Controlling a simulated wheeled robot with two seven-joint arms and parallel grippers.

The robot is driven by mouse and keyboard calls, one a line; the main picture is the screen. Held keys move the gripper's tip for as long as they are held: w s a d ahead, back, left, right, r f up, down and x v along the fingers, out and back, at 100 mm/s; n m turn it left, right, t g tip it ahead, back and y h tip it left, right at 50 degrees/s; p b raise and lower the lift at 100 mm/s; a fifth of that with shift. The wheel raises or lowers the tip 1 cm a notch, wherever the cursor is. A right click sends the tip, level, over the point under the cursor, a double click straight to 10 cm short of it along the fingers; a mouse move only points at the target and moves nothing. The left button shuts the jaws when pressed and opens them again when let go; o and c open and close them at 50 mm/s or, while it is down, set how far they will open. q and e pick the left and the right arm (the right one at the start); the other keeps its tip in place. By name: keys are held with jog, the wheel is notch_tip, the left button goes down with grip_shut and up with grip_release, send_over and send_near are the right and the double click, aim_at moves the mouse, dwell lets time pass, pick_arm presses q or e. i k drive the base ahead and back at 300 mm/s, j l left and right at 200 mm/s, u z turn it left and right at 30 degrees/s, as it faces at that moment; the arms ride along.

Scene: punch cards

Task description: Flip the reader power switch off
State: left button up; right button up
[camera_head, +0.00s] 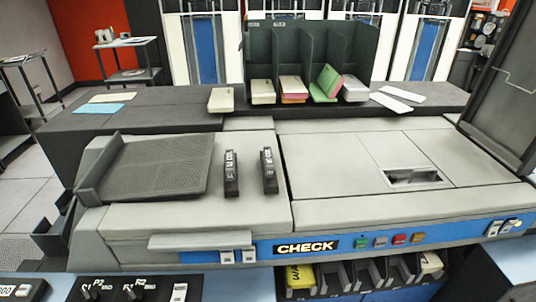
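The reader (180,218) is a wide grey machine with a blue front strip marked CHECK (306,247). Neither of my grippers is in view.
Green, red and amber buttons (380,241) line the strip. Two black labelled blocks (250,171) stand on the reader's top. Behind, a dark sorter rack (310,55) holds card stacks. Below are slots (360,273) and a dark panel with knobs (130,290). The reader's right top is clear.

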aim_at(510, 223)
jog(key=z, duration=1.9)
